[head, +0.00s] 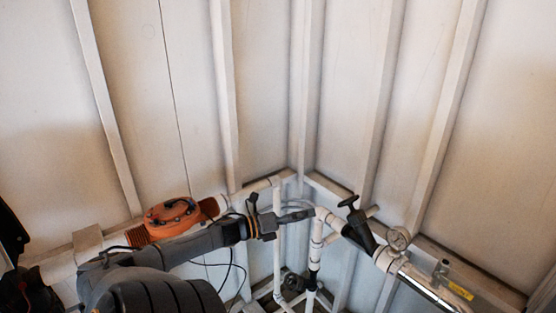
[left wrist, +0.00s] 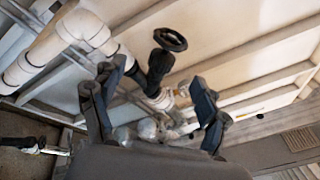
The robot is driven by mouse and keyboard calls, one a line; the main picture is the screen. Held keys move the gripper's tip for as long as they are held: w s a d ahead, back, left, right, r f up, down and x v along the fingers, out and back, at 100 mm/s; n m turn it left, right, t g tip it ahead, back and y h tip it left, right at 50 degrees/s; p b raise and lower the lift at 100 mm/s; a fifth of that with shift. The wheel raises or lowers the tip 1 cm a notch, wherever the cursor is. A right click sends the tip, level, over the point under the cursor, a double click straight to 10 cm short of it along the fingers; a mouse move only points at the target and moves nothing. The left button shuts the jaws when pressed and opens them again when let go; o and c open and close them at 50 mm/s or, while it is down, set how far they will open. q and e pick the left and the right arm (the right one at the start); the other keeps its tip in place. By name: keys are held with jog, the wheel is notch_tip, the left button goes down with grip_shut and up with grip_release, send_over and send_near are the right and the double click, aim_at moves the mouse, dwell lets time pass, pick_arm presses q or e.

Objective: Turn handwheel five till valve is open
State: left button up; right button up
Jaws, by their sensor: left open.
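A black handwheel (head: 348,201) sits on a slanted black valve body (head: 359,231) in the white pipework near the corner. No number is readable on it. In the left wrist view the handwheel (left wrist: 170,39) shows ahead of the fingers, with its stem running down to the black valve. My left gripper (head: 297,216) reaches in from the left and stops a little left of the handwheel, apart from it. In the left wrist view its two fingers (left wrist: 158,75) are spread with nothing held between them. My right gripper is not in view.
A pressure gauge (head: 398,239) stands on the pipe right of the valve. A second dark wheel-like fitting (head: 293,283) is lower down. A white vertical pipe (head: 277,250) stands by my gripper. An orange unit (head: 172,213) is behind my left arm. Ribbed walls close the corner.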

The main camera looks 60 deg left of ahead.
pick_arm(q)
jog(key=s+a+f+n+g+y+b, duration=0.1)
jog(key=f+n, duration=0.4)
jog(key=f, duration=0.6)
jog(key=s+a+f+n+g+y+b, duration=0.1)
jog(key=s+a+f+n+y+b, duration=0.1)
jog(key=f, duration=1)
jog(key=s+n+y+b, duration=0.1)
jog(key=s+n+y, duration=0.1)
jog(key=s+n, duration=0.1)
jog(key=shift+f+g, duration=0.2)
jog(key=shift+g, duration=0.2)
jog(key=shift+s, duration=0.15)
